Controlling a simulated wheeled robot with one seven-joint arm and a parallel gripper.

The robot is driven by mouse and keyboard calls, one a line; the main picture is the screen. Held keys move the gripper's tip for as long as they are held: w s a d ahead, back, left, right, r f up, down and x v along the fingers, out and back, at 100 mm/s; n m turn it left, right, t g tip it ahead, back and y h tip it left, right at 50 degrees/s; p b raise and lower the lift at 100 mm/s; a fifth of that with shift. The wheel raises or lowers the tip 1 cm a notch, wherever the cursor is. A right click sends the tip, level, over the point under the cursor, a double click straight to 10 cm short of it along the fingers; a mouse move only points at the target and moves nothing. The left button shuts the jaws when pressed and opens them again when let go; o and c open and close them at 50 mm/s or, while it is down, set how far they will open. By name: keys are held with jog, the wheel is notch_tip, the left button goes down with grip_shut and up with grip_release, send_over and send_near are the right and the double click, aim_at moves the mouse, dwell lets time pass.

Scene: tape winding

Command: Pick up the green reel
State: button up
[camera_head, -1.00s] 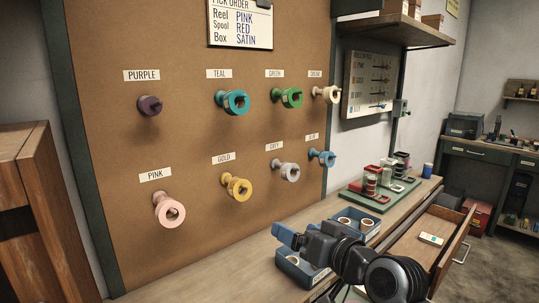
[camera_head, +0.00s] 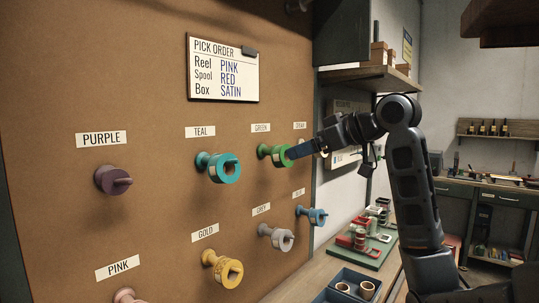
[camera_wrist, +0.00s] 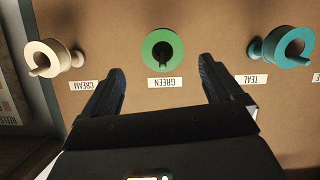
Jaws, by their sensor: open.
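The green reel (camera_head: 280,155) hangs on a peg on the brown board, under its GREEN label, in the upper row. In the wrist view the green reel (camera_wrist: 162,50) faces me nearly head-on, with its dark centre hole in sight. My gripper (camera_head: 297,151) is raised at the board close to the green reel and partly covers its right side in the head view. In the wrist view my gripper (camera_wrist: 160,78) is open and empty, its two fingers spread on either side below the reel. The fingers look apart from the reel.
The teal reel (camera_head: 218,168) hangs to the left of the green one. The cream reel (camera_wrist: 55,57) is on its other side, mostly hidden by my arm in the head view. The grey (camera_head: 276,237) and blue (camera_head: 312,216) reels hang below. A shelf (camera_head: 370,77) juts out at right.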

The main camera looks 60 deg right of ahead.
aim_at(286, 148)
jog(key=shift+p+x, duration=0.9)
jog(key=shift+x, duration=2.95)
jog(key=shift+a, duration=0.2)
jog(key=shift+c, duration=0.2)
jog(key=c, duration=1)
jog(key=shift+r, duration=0.15)
jog(key=shift+c, duration=0.2)
jog(key=shift+r+b, duration=0.3)
jog(key=shift+r, duration=0.35)
jog(key=s+a+b, duration=0.1)
jog(key=s+a, duration=0.1)
jog(key=s, duration=0.6)
jog(key=s+a+b, duration=0.2)
jog(key=s, duration=0.7)
jog(key=shift+s+a, duration=0.2)
jog(key=shift+a, duration=0.15)
